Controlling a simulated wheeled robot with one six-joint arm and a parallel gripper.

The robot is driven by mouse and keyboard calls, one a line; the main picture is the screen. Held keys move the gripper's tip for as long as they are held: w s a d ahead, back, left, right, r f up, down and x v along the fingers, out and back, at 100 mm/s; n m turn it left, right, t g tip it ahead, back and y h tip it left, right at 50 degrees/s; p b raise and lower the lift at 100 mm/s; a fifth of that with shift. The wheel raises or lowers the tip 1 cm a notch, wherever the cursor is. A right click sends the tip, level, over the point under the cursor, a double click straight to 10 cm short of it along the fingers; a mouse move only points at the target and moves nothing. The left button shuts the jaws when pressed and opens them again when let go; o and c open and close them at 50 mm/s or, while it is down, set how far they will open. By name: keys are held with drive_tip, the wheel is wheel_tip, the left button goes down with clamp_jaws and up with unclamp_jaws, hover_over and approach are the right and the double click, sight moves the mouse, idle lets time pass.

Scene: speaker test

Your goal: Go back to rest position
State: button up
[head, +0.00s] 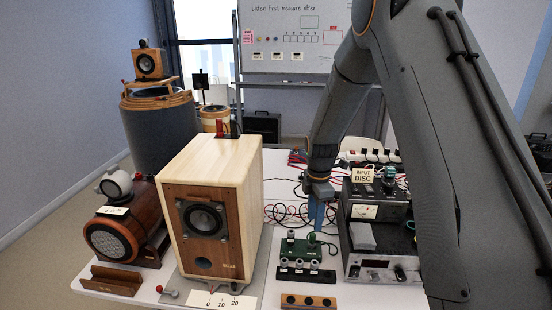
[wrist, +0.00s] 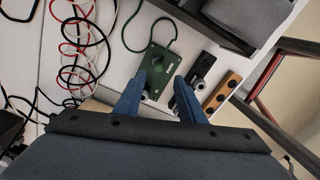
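My gripper (head: 317,222) shows in the head view just behind and above the green box, its blue fingers pointing down. In the wrist view my gripper (wrist: 159,77) has its two blue fingers spread apart, with nothing seen held between them. The green box (wrist: 154,62) with a green cable lies beyond the fingertips; its knobs are partly hidden by the fingers. In the head view the green box (head: 299,249) stands on the white table, with several small knobs or connectors on it.
A large wooden speaker (head: 215,210) stands left of my gripper. Stacked electronic units (head: 378,264) stand close on the right. A black connector strip (head: 306,276) and a wooden strip (head: 308,301) lie in front. Loose cables (head: 283,212) lie behind. A whiteboard (head: 290,40) stands at the back.

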drive_tip(key=s+r+m, duration=0.4)
drive_tip(key=s+m, duration=0.5)
drive_tip(key=s, duration=0.3)
drive_tip(key=s+r+m+t+b, duration=0.1)
drive_tip(key=s+r+m, duration=0.3)
drive_tip(key=s+m, duration=0.6)
drive_tip(key=s, duration=0.3)
drive_tip(key=shift+d+r+m, duration=0.3)
drive_tip(key=shift+d+r, duration=0.05)
drive_tip(key=shift+r, duration=0.05)
